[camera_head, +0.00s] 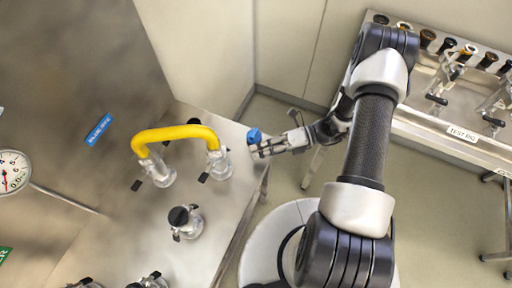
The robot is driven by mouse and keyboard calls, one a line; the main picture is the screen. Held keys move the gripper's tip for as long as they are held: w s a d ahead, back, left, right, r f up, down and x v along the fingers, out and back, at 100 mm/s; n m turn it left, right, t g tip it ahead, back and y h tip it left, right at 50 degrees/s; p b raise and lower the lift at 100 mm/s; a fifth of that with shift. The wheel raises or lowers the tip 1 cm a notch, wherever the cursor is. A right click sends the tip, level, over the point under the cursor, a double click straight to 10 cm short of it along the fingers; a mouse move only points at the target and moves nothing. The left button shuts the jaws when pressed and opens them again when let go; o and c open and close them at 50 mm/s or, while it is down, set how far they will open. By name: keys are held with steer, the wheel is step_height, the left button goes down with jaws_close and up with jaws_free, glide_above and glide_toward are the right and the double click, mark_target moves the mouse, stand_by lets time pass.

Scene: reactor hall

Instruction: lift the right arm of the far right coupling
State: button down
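The far right coupling (219,167) is a clear and silver fitting on the steel bench (243,181), under the right end of a yellow hose (180,133). A black lever (203,178) sticks out at its lower left. Its right arm is too small to make out clearly. My gripper (257,149) is to the right of this coupling, pointing left, with a visible gap between them. A small blue block-like piece (254,135) shows at its fingertips; I cannot tell whether it is part of the gripper. The finger opening is unclear.
Another coupling (160,173) sits under the hose's left end. A black-capped coupling (185,221) stands nearer, with more fittings (150,281) at the bottom edge. A gauge (13,172) is at left. A test rig (462,134) stands at right beyond open floor.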

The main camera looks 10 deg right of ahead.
steer(key=b+x, duration=0.1)
steer(key=x, duration=0.6)
steer(key=shift+a+f, duration=0.15)
steer(key=shift+a, duration=0.2)
